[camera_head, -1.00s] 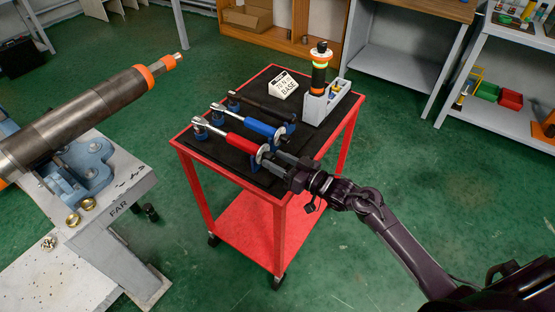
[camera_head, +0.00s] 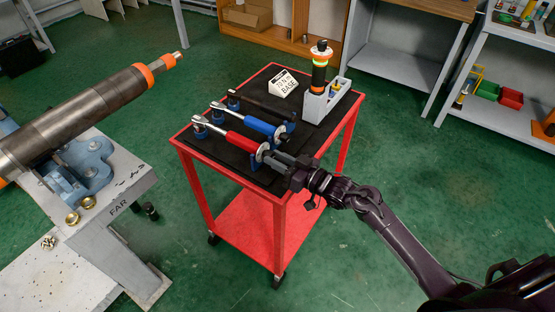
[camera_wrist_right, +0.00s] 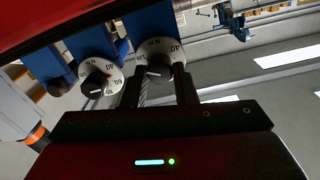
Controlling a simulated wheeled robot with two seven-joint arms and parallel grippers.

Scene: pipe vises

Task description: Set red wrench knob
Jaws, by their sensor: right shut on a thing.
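The red wrench (camera_head: 243,142) lies nearest the front of the cart, its handle end towards my right arm. A white dial disc with a dark knob sits at that end. My right gripper (camera_head: 270,158) is shut on this knob. In the right wrist view, the knob (camera_wrist_right: 158,68) sits between the two dark fingers of my gripper (camera_wrist_right: 159,84), in front of the white numbered dial (camera_wrist_right: 150,51). The fingers hide part of the dial, and I cannot tell its exact setting. My left gripper is not in view.
A blue wrench (camera_head: 258,125) and a black wrench (camera_head: 262,106) lie behind the red one. A second dial (camera_wrist_right: 101,78) is close by in the wrist view. A pipe (camera_head: 75,112) is at left.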

